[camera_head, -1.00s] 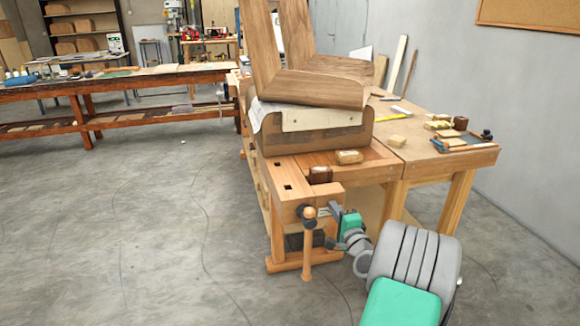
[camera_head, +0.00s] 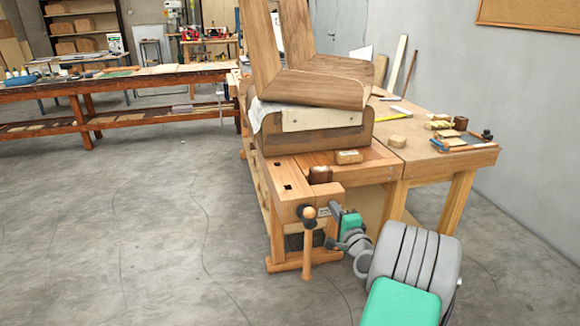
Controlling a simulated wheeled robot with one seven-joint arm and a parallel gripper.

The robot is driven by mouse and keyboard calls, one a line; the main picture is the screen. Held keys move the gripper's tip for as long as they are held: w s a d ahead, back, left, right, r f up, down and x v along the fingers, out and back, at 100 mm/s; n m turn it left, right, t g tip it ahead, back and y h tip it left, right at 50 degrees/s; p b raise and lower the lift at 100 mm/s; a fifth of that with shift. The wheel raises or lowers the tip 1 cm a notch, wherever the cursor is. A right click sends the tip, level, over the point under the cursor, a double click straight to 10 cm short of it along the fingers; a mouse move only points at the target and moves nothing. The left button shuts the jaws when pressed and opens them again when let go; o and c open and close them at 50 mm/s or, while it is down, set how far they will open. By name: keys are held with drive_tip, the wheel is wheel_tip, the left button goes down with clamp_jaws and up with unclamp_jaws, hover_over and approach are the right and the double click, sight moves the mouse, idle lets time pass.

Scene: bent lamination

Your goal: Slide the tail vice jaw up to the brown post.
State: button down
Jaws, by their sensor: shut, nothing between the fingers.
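The tail vice jaw (camera_head: 294,204) is the light wooden block at the near end of the workbench, with a dark square hole on top. Its vice handle (camera_head: 308,240), a wooden bar with a round knob, hangs upright at the front. The brown post (camera_head: 320,174) is a small dark block standing on the bench top just behind the jaw. My gripper (camera_head: 334,209) is shut and empty, at the right of the handle by the jaw's near face. Its fingertips are small and partly merge with the vice, so I cannot tell whether they touch it.
A pale wooden block (camera_head: 349,157) lies on the bench behind the post. A large bent wooden lamination (camera_head: 320,92) on a form fills the bench's middle. A second table (camera_head: 470,158) with tools stands at the right. The floor at left is clear.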

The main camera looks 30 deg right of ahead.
drive_tip(key=shift+w+r, duration=0.25)
drive_tip(key=shift+x, duration=0.8)
drive_tip(key=shift+s, duration=0.15)
drive_tip(key=v, duration=0.2)
drive_tip(key=b+v, duration=0.1)
drive_tip(key=v, duration=0.2)
drive_tip(key=shift+s+a+f, duration=0.15)
drive_tip(key=shift+s+f, duration=0.1)
drive_tip(key=shift+s, duration=0.05)
idle(0.4)
